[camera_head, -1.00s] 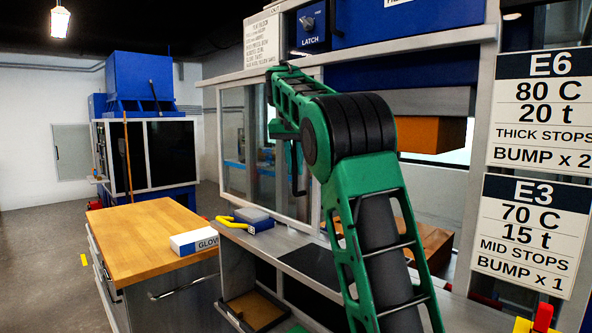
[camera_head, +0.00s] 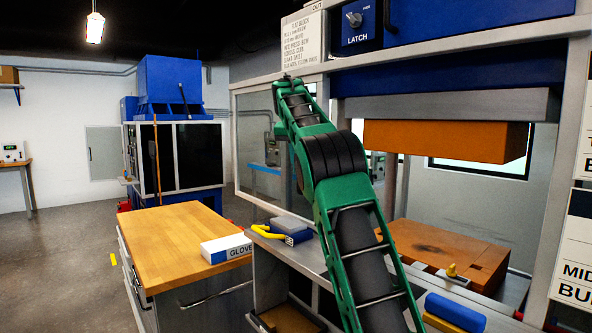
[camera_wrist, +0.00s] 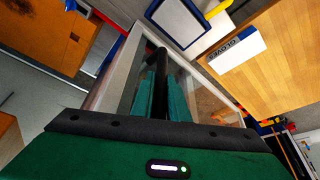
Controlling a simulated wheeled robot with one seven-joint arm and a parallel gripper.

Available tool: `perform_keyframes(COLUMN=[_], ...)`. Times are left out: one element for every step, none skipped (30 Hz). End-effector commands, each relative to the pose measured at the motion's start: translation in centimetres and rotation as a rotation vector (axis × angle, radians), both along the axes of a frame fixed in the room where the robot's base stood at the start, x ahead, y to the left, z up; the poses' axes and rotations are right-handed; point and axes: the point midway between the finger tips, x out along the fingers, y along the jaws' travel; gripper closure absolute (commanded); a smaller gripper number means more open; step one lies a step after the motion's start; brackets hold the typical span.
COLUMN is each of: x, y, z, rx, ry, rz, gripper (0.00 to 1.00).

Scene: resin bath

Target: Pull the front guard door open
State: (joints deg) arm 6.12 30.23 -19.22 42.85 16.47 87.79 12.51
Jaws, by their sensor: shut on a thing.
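The front guard door (camera_head: 254,152) is a clear pane in a pale metal frame. It stands left of the press opening in the head view, partly behind my arm. In the wrist view its pale frame (camera_wrist: 113,68) surrounds the pane. My gripper (camera_wrist: 164,84) has its teal fingers closed around the door's black bar handle (camera_wrist: 160,57). In the head view my arm hides the gripper and handle. The press opening, with an orange upper block (camera_head: 445,139) and orange lower block (camera_head: 440,248), shows uncovered right of my arm.
A wood-topped cabinet (camera_head: 180,240) with a glove box (camera_head: 226,248) stands left of the press. A blue-grey item with a yellow handle (camera_head: 268,233) lies on the ledge near the door. A blue latch box (camera_head: 358,25) is above. Floor at far left is clear.

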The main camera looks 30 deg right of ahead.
Motion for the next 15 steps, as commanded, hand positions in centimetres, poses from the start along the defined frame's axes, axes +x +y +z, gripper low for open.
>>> perform_keyframes(x=[0.0, 0.02, 0.03, 0.05, 0.06, 0.06, 0.07, 0.07, 0.07, 0.07, 0.09, 0.1, 0.11, 0.11, 0.11], y=[-0.14, -0.1, -0.07, -0.04, -0.02, 0.0, 0.01, 0.04, 0.07, 0.1, 0.12, 0.15, 0.17, 0.19, 0.21], z=[0.25, 0.25, 0.26, 0.26, 0.27, 0.28, 0.28, 0.28, 0.27, 0.25, 0.22, 0.21, 0.18, 0.18, 0.16], rx=[-0.005, -0.005, -0.005, -0.005, -0.004, -0.005, -0.005, -0.005, -0.005, -0.004, -0.004, -0.003, -0.004, -0.004, -0.003], ry=[-0.006, -0.006, -0.006, -0.006, -0.007, -0.007, -0.007, -0.007, -0.007, -0.006, -0.006, -0.005, -0.005, -0.005, -0.004], rz=[-0.001, -0.001, -0.001, -0.001, -0.001, 0.0, 0.0, 0.0, 0.0, 0.001, 0.001, 0.001, 0.002, 0.002, 0.002], gripper=[1.0, 1.0, 1.0, 1.0, 1.0, 1.0, 0.81, 0.74, 0.67, 0.67, 0.67, 0.67, 0.67, 0.67, 0.67])
